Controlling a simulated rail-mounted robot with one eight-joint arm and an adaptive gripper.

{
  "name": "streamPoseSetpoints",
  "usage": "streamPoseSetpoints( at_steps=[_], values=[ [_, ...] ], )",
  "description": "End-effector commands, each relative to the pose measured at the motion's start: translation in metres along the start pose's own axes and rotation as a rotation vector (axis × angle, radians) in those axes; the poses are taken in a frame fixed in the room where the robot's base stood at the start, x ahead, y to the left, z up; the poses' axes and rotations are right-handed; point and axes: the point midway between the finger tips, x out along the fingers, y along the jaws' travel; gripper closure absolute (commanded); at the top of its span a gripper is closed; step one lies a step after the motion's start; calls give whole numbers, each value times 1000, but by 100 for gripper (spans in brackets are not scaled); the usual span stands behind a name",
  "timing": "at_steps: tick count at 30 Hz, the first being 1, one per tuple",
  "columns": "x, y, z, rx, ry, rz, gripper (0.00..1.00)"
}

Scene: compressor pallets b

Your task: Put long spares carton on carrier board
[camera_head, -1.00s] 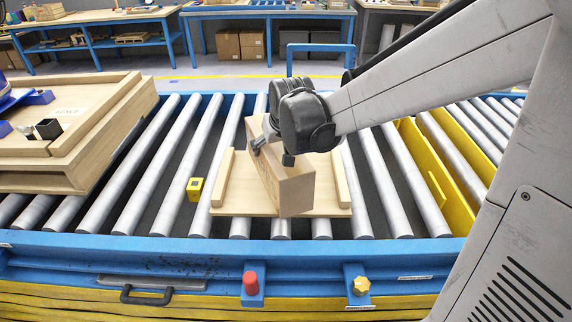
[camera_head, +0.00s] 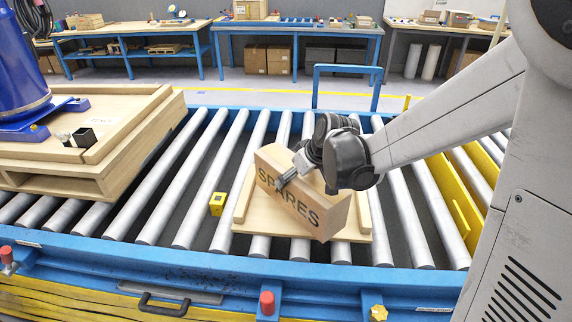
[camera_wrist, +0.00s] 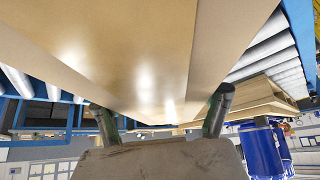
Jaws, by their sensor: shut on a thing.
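The long spares carton (camera_head: 301,200) is a tan box with SPARES printed on its long side. It is tilted and turned at an angle over the carrier board (camera_head: 254,246). My gripper (camera_head: 291,178) is shut on the carton near its middle. The carrier board is light wood with raised side rails and lies on the rollers. The carton hides most of the board, and I cannot tell whether the two touch. In the wrist view the carton (camera_wrist: 150,60) fills the space between the gripper fingers (camera_wrist: 163,118).
A wooden pallet (camera_head: 75,165) with a blue compressor (camera_head: 20,65) stands at the left. A small yellow block (camera_head: 217,204) sits on the rollers beside the board. A yellow guide (camera_head: 455,205) runs at the right, and a blue frame (camera_head: 347,68) stands behind.

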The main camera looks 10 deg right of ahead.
Motion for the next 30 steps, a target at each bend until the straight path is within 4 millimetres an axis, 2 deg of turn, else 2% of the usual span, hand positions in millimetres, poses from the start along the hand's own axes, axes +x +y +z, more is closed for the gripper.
streamPoseSetpoints(
  at_steps=[3, 9, 21, 30],
  values=[
    [9, 16, 2, 2, 1, 2, 81],
    [16, 27, 4, 0, 1, 0, 81],
    [48, 27, 24, 0, 1, 0, 81],
    [50, 27, 26, 0, 1, 0, 81]
  ],
)
